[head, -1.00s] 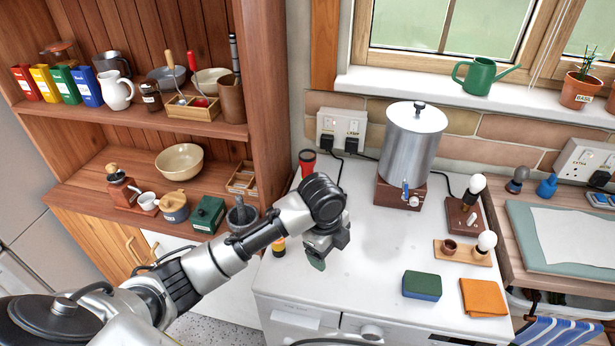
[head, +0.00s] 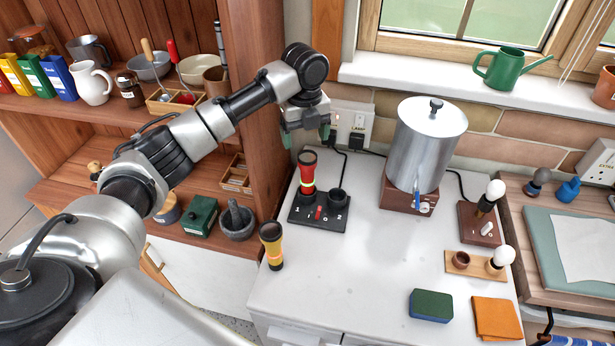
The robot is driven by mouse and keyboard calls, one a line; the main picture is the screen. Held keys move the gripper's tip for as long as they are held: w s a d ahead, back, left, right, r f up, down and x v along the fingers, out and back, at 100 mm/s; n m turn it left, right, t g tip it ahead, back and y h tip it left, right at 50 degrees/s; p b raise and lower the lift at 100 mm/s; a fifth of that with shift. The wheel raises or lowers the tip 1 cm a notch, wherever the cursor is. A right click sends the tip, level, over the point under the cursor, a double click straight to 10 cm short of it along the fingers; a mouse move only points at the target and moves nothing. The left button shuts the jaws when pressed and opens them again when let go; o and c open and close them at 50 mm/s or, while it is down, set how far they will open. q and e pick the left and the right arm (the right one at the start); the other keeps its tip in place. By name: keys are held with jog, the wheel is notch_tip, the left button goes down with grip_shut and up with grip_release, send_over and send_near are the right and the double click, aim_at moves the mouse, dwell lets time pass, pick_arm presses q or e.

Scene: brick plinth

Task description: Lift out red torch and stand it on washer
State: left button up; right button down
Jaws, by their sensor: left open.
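The red torch (head: 307,174) stands upright in the left socket of a black two-socket dock (head: 318,222). The dock's right socket is empty. The dock sits at the back left of the white washer top (head: 360,270). My left gripper (head: 306,137) is open and empty, fingers pointing down, just above the red torch's head in the picture. I cannot tell the exact gap between them. A yellow and black torch (head: 271,246) stands upright at the washer's left edge. My right gripper is out of view.
A steel urn (head: 425,145) on a brown base stands right of the dock. A green and blue sponge (head: 431,306) and an orange cloth (head: 496,318) lie at the front right. A wooden shelf unit (head: 262,110) rises at left. The washer's middle is clear.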

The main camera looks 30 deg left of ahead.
aim_at(308, 156)
pick_arm(q)
jog(key=shift+s+d+f, duration=0.15)
jog(key=shift+s+f, duration=0.05)
jog(key=shift+f, duration=1.05)
jog(key=f, duration=0.1)
jog(key=f+p, duration=0.1)
jog(key=f, duration=0.1)
jog(key=f+p, duration=0.1)
jog(key=shift+w+f, duration=0.2)
jog(key=shift+w, duration=0.2)
jog(key=shift+f, duration=0.4)
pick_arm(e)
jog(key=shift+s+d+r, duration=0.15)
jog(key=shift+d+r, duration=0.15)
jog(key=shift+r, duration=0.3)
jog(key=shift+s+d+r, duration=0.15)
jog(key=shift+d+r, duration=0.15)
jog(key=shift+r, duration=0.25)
pick_arm(q)
jog(key=shift+c, duration=0.2)
jog(key=c, duration=1.3)
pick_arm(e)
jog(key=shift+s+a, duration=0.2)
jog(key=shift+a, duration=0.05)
